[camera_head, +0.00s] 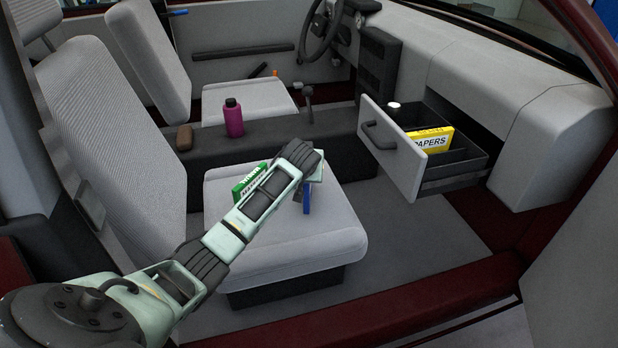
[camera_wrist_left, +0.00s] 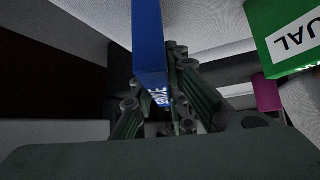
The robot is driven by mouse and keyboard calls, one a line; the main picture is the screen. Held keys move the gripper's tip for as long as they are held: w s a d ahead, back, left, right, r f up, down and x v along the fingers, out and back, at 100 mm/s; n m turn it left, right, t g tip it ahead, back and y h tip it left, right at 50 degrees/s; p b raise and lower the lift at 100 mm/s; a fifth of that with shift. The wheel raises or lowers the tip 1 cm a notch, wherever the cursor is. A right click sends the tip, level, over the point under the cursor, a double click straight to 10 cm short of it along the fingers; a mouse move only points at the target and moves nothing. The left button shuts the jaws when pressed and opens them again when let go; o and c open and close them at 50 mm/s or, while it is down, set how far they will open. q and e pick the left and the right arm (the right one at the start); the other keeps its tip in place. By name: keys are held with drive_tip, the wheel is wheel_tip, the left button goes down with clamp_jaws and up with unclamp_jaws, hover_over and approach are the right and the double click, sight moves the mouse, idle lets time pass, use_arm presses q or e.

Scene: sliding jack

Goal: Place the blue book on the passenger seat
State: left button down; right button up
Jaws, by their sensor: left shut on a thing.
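The blue book (camera_head: 306,200) is partly hidden by my left arm and appears above the passenger seat's grey cushion (camera_head: 320,245) in the head view. I cannot tell whether it touches the cushion. In the left wrist view, my left gripper (camera_wrist_left: 172,105) is shut on the blue book (camera_wrist_left: 149,40), with the fingers on both sides of it. In the head view my left gripper (camera_head: 310,180) is over the cushion, its fingers mostly hidden behind the arm. My right gripper is not in view.
A green book (camera_head: 247,185) is at the seat's far left, close to my gripper; it also shows in the left wrist view (camera_wrist_left: 285,30). A magenta bottle (camera_head: 234,118) stands on the console. An open drawer (camera_head: 450,178) holds a yellow papers item (camera_head: 432,140). The cushion's near right is clear.

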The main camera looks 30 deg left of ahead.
use_arm(q)
drive_tip(key=shift+f, duration=0.6)
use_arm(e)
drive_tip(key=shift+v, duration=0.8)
use_arm(q)
drive_tip(key=shift+f, duration=0.15)
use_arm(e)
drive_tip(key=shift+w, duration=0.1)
use_arm(q)
drive_tip(key=c, duration=1.7)
unclamp_jaws()
